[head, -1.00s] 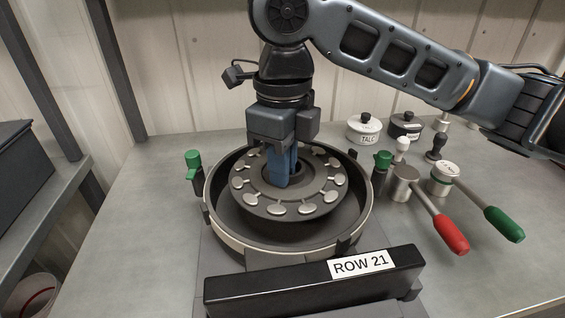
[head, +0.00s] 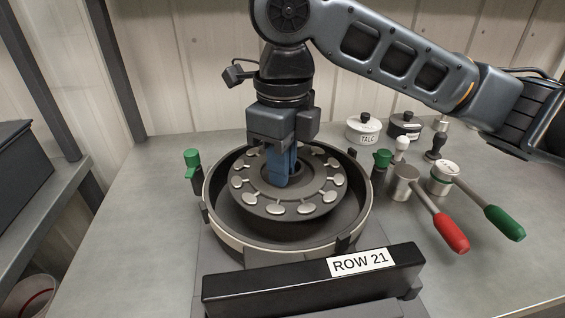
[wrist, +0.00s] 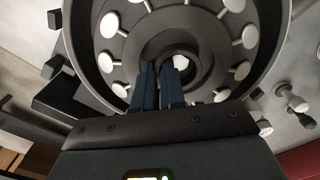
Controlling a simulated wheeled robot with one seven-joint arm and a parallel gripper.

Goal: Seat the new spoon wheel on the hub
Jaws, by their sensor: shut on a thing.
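The spoon wheel (head: 262,205), a dark disc with pale round spoons around its rim, is inside the round meter housing (head: 222,232). It also shows in the wrist view (wrist: 125,50). My gripper (head: 283,180) points down at the wheel's middle, its blue fingers shut on the wheel's raised centre. In the wrist view my gripper (wrist: 158,85) reaches the central ring. The hub under the wheel is hidden, so I cannot tell whether the wheel rests on it. The wheel looks about level, with a dark gap between its rim and the housing wall.
Green-topped posts (head: 193,165) and (head: 382,160) flank the housing. A black bar labelled ROW 21 (head: 315,280) lies in front. A red-handled tool (head: 450,232), a green-handled tool (head: 505,222) and the TALC pot (head: 363,130) stand to the right. The bench's left side is clear.

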